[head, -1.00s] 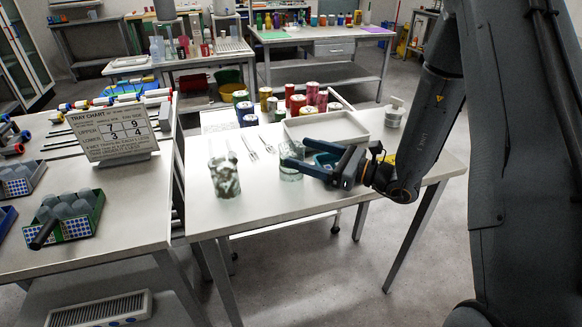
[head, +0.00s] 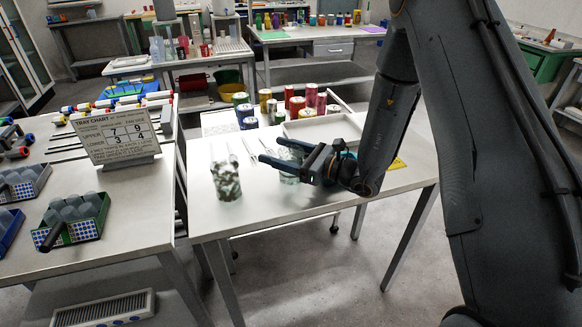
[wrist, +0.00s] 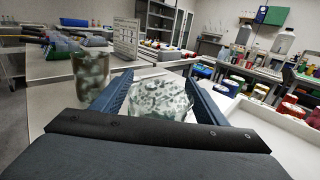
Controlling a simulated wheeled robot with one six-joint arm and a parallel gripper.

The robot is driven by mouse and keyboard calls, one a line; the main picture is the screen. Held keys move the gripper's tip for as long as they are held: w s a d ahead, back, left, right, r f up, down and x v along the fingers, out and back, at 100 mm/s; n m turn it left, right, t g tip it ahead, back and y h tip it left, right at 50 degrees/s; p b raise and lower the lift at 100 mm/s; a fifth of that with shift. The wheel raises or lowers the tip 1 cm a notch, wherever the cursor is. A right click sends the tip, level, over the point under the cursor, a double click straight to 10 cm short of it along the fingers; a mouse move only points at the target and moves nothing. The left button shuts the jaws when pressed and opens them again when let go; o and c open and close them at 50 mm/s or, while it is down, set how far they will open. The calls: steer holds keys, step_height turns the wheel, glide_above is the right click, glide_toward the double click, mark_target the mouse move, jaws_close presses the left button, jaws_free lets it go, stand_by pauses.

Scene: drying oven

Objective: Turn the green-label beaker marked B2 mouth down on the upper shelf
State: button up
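A squat glass beaker with a mottled grey-green look (head: 289,178) stands on the white table; it also shows in the wrist view (wrist: 158,98). My gripper (head: 268,148) is level at the beaker, its blue fingers apart, one on each side of it. In the wrist view my gripper (wrist: 160,78) has the beaker between its fingers; I cannot tell whether they touch it. A taller mottled glass beaker (head: 226,180) stands upright to the left, apart from the fingers (wrist: 91,75). No green label or B2 mark is legible. No oven shelf is recognisable.
A tray chart sign (head: 118,138) stands on the left table, with racks of grey-capped items (head: 72,215) in front. Coloured jars (head: 296,105) and a pale tray (head: 325,128) are behind the beakers. The table's front right is clear.

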steer(key=c, duration=1)
steer(key=shift+r, duration=0.1)
